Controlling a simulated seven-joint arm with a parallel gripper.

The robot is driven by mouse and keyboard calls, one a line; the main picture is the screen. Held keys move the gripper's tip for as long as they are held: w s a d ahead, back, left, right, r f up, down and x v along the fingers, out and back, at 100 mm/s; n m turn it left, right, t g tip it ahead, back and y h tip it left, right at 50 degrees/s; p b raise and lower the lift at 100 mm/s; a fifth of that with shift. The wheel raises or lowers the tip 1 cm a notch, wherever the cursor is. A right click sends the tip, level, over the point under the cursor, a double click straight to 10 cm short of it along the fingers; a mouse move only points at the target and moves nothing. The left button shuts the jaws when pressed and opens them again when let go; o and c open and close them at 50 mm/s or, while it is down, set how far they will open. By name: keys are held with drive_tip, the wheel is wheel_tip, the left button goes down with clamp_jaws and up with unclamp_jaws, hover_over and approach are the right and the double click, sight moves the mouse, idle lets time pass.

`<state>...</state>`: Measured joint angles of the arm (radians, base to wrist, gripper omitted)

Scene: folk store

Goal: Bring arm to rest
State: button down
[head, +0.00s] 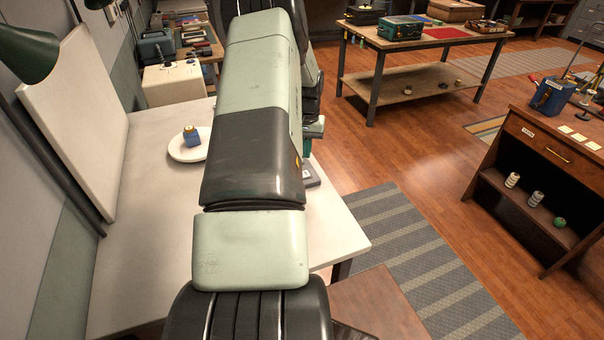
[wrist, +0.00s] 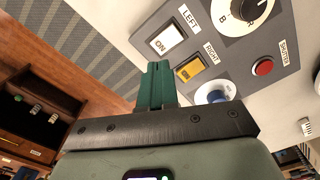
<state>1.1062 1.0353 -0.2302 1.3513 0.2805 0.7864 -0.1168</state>
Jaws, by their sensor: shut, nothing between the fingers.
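My gripper (wrist: 154,72) shows in the wrist view as two green fingers pressed together, with nothing between them. It is beside a grey control panel (wrist: 215,68), overlapping the panel's edge in the picture; I cannot tell whether it touches. The panel carries a white ON switch (wrist: 167,40) under LEFT, a yellow ON switch (wrist: 190,69) under RIGHT, a black-and-white dial (wrist: 247,10), and a red button (wrist: 263,68) marked SHUTTER. A blue-and-white knob (wrist: 216,95) is partly hidden by my gripper's body. In the head view my arm covers most of the panel.
A white table (head: 150,235) stands under my arm. On it is a white plate (head: 176,153) holding a small blue item (head: 192,138). A white board (head: 75,110) leans at the left wall under a green lamp (head: 27,40). A wooden desk (head: 540,150) stands right.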

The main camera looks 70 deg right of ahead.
drive_tip(key=shift+r, duration=0.2)
idle(0.5)
